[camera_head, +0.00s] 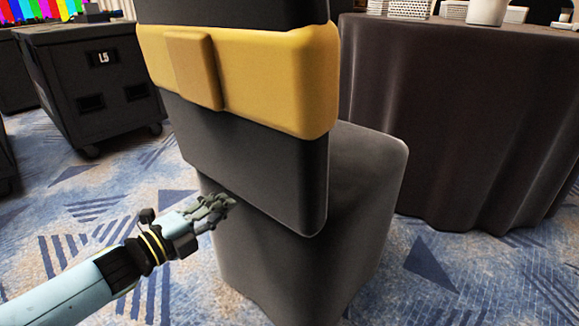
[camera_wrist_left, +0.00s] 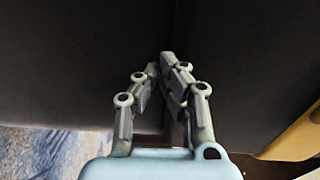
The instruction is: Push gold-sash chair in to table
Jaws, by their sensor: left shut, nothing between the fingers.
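The gold-sash chair (camera_head: 290,190) stands in the middle of the head view, dark-covered, with a gold sash (camera_head: 270,75) around its back. Its back faces me and its seat points toward the table (camera_head: 455,120), which has a dark cloth to the floor. My left gripper (camera_head: 230,203) is shut and empty at the lower rear of the chair back. In the left wrist view, the fingers (camera_wrist_left: 165,60) are up against or very close to the dark cover; contact is not clear. My right gripper is not in view.
A black wheeled case (camera_head: 95,85) marked L5 stands at the left, with a colourful screen (camera_head: 40,10) behind it. White dishes (camera_head: 410,9) and a white container (camera_head: 487,11) sit on the table. Patterned blue carpet (camera_head: 75,215) is clear at the left.

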